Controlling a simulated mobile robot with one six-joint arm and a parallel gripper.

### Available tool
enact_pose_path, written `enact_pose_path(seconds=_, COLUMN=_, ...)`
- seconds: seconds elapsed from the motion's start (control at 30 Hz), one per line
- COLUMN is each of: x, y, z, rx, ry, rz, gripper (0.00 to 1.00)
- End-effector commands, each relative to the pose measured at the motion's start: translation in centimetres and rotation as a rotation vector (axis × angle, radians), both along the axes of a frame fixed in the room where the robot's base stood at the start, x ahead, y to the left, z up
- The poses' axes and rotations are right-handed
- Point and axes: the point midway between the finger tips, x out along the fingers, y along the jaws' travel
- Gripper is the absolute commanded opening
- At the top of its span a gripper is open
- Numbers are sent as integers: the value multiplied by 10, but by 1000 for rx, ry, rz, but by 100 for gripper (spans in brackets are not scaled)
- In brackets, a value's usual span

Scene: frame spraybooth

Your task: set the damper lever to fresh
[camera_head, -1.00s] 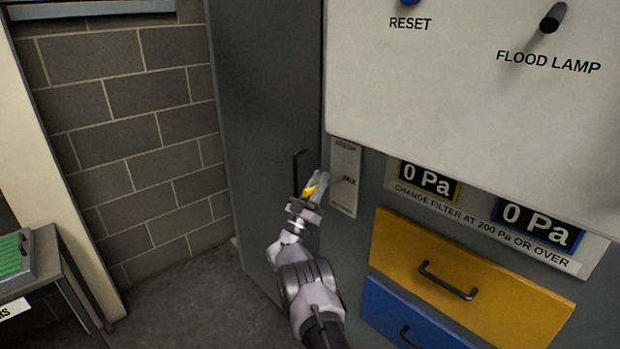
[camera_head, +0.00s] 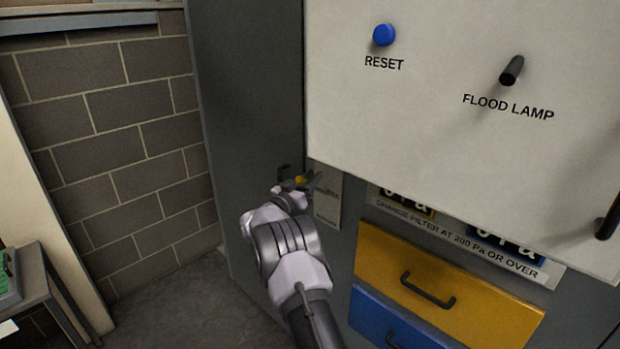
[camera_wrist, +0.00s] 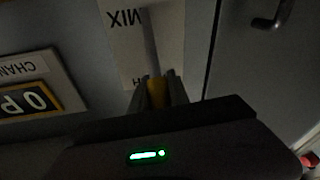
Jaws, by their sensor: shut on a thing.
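The damper lever is a grey bar (camera_wrist: 150,40) with a yellow grip (camera_wrist: 157,92); the grip also shows as a small yellow patch in the head view (camera_head: 301,181). My gripper (camera_wrist: 157,90) is shut on the yellow grip, with a dark finger on each side. Behind the lever is a pale label plate (camera_head: 327,204), which also shows upside down in the wrist view (camera_wrist: 116,48). MIX is readable there; a lone H shows near the fingers. The lever and my gripper cover the rest of that word. In the head view my gripper hides the plate's upper left.
A white panel overhangs just above, with a blue RESET button (camera_head: 384,34) and a black FLOOD LAMP knob (camera_head: 512,70). Pressure displays (camera_head: 505,244) and a yellow drawer (camera_head: 445,290) lie to the right. A grey cabinet side (camera_head: 245,120) stands left of my gripper.

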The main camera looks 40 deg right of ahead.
Motion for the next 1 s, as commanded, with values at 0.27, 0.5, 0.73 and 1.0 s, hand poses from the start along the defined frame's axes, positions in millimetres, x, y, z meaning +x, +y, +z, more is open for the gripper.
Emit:
enact_pose_path(seconds=0.27, x=0, y=-1, z=0, rx=12, ry=0, rz=0, gripper=0)
enact_pose_path(seconds=0.5, x=0, y=-1, z=1, rx=10, ry=0, rz=0, gripper=29)
enact_pose_path(seconds=0.73, x=0, y=-1, z=0, rx=10, ry=1, rz=0, gripper=43)
enact_pose_path(seconds=1.0, x=-2, y=12, z=-1, rx=10, ry=2, rz=2, gripper=43)
